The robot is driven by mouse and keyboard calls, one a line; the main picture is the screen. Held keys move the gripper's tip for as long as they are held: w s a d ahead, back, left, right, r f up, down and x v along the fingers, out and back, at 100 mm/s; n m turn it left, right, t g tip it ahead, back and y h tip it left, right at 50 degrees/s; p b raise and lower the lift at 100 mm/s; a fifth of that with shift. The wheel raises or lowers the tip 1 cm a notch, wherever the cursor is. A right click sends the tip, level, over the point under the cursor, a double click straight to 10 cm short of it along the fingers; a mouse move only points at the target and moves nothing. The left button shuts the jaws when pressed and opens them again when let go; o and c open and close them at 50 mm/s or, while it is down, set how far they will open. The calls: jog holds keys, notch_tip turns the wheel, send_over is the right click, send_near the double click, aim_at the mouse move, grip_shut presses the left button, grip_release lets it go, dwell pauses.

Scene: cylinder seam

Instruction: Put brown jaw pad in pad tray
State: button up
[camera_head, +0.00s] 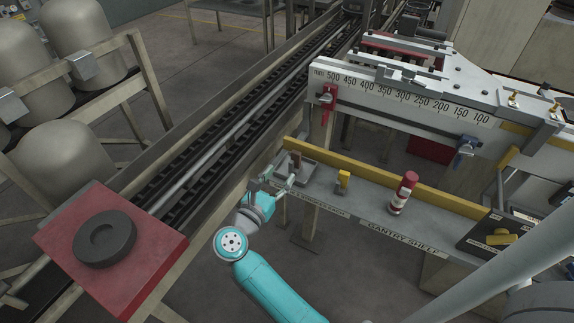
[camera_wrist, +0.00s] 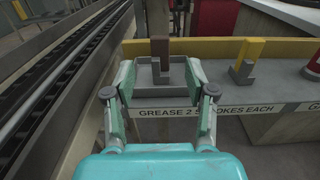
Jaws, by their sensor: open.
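The brown jaw pad (camera_head: 296,159) stands upright in the grey pad tray (camera_head: 313,179) at the left end of the gantry shelf. In the wrist view the brown pad (camera_wrist: 160,49) rises from a grey foot inside the tray (camera_wrist: 172,91). My gripper (camera_head: 280,183) is at the tray's near left side. In the wrist view my open gripper (camera_wrist: 160,72) has one finger on each side of the pad, with visible gaps between. The fingers do not appear to touch it.
A yellow jaw pad (camera_head: 343,181) stands on the shelf right of the tray, and a red and white cylinder (camera_head: 403,192) farther right. A yellow rail (camera_head: 385,178) runs behind them. A red block with a dark ring (camera_head: 104,239) is at the left.

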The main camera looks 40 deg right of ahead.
jog(key=shift+v, duration=1.75)
jog(key=s+a+r+n+t+y, duration=0.1)
jog(key=s+n+t, duration=0.6)
jog(key=n, duration=0.4)
jog(key=s+a+r+n+t+y, duration=0.1)
jog(key=s+r+n+t+y, duration=0.1)
jog(key=s+n+t, duration=0.65)
jog(key=s+a+f+n+g+y, duration=0.2)
jog(key=s+a+n+y, duration=0.1)
jog(key=s+n, duration=0.4)
jog(key=s+a+f+n+g+y, duration=0.2)
jog(key=s+n+y, duration=0.4)
jog(key=n, duration=0.7)
jog(key=s+a+f+n+g+y, duration=0.2)
jog(key=s+a+n+y, duration=0.3)
jog(key=n, duration=0.5)
jog(key=s+g, duration=0.1)
jog(key=s, duration=0.1)
jog(key=shift+s+f, duration=0.3)
jog(key=shift+s, duration=0.05)
